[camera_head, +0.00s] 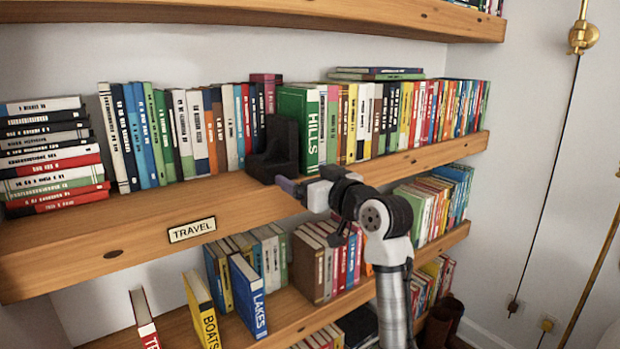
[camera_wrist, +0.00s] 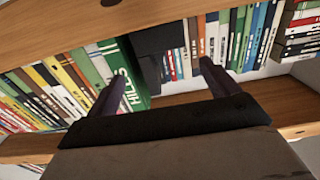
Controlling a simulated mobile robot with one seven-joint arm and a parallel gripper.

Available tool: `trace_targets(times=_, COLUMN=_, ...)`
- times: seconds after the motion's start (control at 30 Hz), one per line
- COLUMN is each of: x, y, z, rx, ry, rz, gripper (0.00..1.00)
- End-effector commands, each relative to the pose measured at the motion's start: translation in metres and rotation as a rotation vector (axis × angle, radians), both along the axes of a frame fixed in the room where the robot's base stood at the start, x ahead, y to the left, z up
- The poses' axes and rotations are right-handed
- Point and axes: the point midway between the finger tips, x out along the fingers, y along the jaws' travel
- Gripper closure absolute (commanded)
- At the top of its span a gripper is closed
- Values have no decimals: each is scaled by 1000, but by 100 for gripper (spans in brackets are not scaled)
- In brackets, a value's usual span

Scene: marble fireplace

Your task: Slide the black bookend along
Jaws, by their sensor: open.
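The black bookend (camera_head: 277,152) stands upright on the middle shelf, between a row of books on its left and the green HILLS book (camera_head: 297,125) on its right. Its base lies on the shelf toward the front. My gripper (camera_head: 287,184) is at the shelf's front part, just in front of the bookend. In the wrist view the bookend (camera_wrist: 160,50) is dark and lies ahead between my two spread fingers. My gripper (camera_wrist: 160,82) is open with nothing seen between its fingers. I cannot tell whether a finger touches the bookend.
The middle shelf (camera_head: 140,225) has bare wood in front of the left books, with a TRAVEL label (camera_head: 192,230) on its edge. A flat stack of books (camera_head: 50,155) lies at the far left. The upper shelf (camera_head: 330,17) overhangs. Books stand on the lower shelf (camera_head: 285,312).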

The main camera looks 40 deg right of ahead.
Motion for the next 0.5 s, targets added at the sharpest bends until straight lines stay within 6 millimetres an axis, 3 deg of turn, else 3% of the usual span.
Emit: trace_targets(times=0.5, x=96, y=1, z=3, rx=0, ry=2, rz=2, gripper=13)
